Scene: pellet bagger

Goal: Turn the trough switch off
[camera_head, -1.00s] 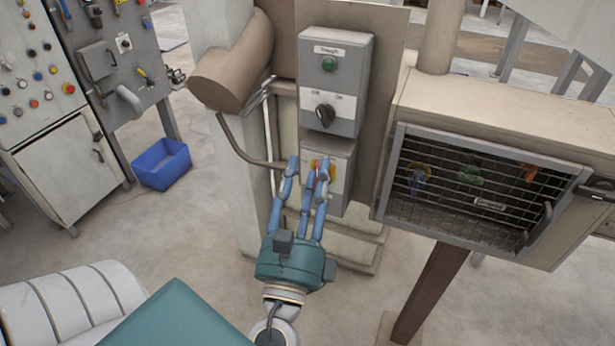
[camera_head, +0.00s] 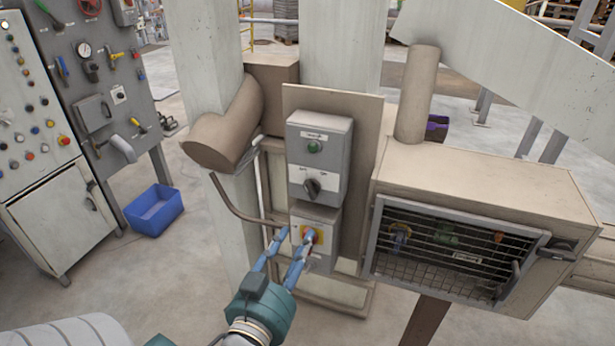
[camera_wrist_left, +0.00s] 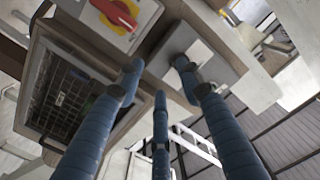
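The trough switch is a black rotary knob (camera_head: 312,187) on the upper grey box (camera_head: 320,155), below a green lamp (camera_head: 314,147) and a small label that appears to read "Trough". My left gripper (camera_head: 296,235) is lower, in front of the box below, with its blue fingers apart and nothing between them. In the left wrist view the fingers (camera_wrist_left: 158,75) are spread and empty. A dark knob (camera_wrist_left: 180,42) shows there on a grey box, partly behind a fingertip. I cannot tell whether any finger touches a box. My right gripper is not in view.
The lower box carries a red handle on yellow (camera_head: 308,236), close to my fingertips; it also shows in the left wrist view (camera_wrist_left: 116,12). A mesh-fronted cabinet (camera_head: 470,205) stands to the right. A bent pipe (camera_head: 225,130) and post are left. A blue bin (camera_head: 154,211) lies on the floor.

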